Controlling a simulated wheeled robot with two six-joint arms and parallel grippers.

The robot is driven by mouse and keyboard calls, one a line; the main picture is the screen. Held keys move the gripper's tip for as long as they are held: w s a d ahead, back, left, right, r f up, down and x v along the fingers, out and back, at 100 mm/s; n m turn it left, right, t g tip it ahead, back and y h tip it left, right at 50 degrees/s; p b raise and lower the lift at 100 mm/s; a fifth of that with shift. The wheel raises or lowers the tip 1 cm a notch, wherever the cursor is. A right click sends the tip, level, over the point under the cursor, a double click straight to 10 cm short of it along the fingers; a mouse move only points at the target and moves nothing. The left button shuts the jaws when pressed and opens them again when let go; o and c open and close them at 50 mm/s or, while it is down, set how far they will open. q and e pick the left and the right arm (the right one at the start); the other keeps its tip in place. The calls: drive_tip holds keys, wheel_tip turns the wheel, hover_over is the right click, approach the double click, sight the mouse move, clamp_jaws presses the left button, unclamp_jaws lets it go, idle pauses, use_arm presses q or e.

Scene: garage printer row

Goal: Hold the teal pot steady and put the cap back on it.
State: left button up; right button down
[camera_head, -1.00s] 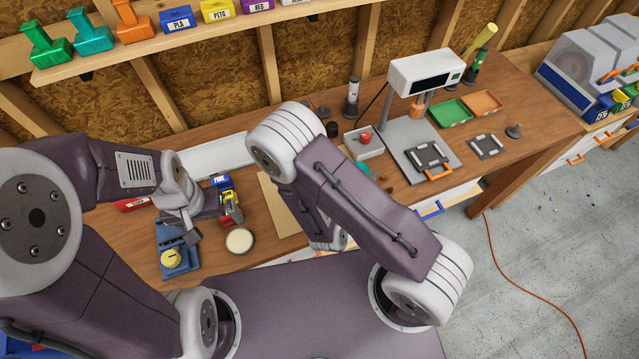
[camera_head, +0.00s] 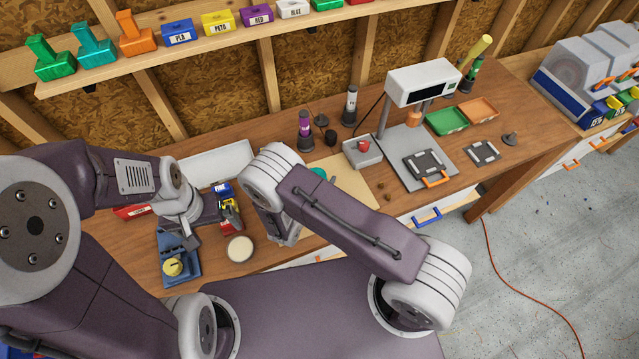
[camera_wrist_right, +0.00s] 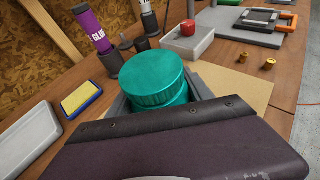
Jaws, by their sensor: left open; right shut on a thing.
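The teal pot (camera_wrist_right: 180,96) stands out in the right wrist view, with a wide ridged teal top (camera_wrist_right: 152,76) that looks like its cap. I cannot tell whether that top is fully seated. My right gripper (camera_wrist_right: 165,100) is shut around the teal pot's lower part, its grey fingers showing on both sides. In the head view only a sliver of teal (camera_head: 318,172) shows past my right arm, which hides the rest. My left gripper (camera_head: 208,230) is open, apart from the pot, between a blue fixture with a yellow knob (camera_head: 173,267) and small coloured boxes.
A round pale container (camera_head: 240,248) stands by the front edge. A tan mat (camera_head: 350,183) lies right of my right arm. A purple glue bottle (camera_head: 305,130), a grey box with a red knob (camera_head: 362,152) and a white tray (camera_head: 215,162) stand behind. Small brass parts (camera_wrist_right: 268,64) lie right.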

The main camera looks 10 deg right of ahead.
drive_tip(key=shift+f, duration=0.3)
wheel_tip(320, 180, down, 3)
drive_tip(key=shift+r+p, duration=0.2)
drive_tip(key=shift+p, duration=0.25)
drive_tip(key=shift+f, duration=0.4)
drive_tip(key=shift+f, duration=0.15)
drive_tip(key=shift+c, duration=2.1)
unclamp_jaws()
